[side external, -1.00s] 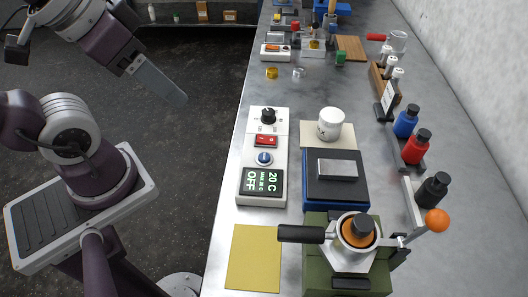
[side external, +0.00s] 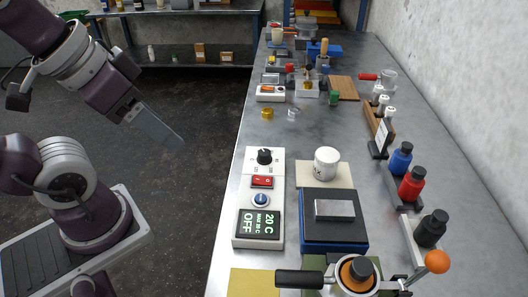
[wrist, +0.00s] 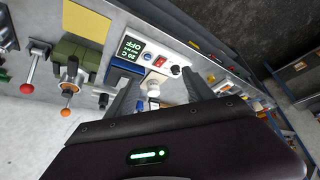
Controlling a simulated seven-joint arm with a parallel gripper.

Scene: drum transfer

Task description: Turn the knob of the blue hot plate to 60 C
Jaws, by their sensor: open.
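The blue hot plate (side external: 318,236) has a dark top with a grey metal block (side external: 334,210) on it. To its left is a white control box (side external: 248,184) with a black knob (side external: 264,157), a red switch (side external: 262,182), a blue knob (side external: 261,201) and a display (side external: 258,224) reading 20 C and OFF. My gripper (side external: 172,135) is off the bench's left side, above the floor, well apart from the box. In the wrist view my gripper (wrist: 160,92) is open and empty, and the control box (wrist: 185,82) shows beyond its fingers.
A white jar (side external: 326,163) stands on a beige mat behind the hot plate. A portafilter on a green stand (side external: 312,263) is in front, near a yellow sheet (side external: 252,283). Blue (side external: 400,160), red (side external: 411,186) and black (side external: 431,230) bottles stand right.

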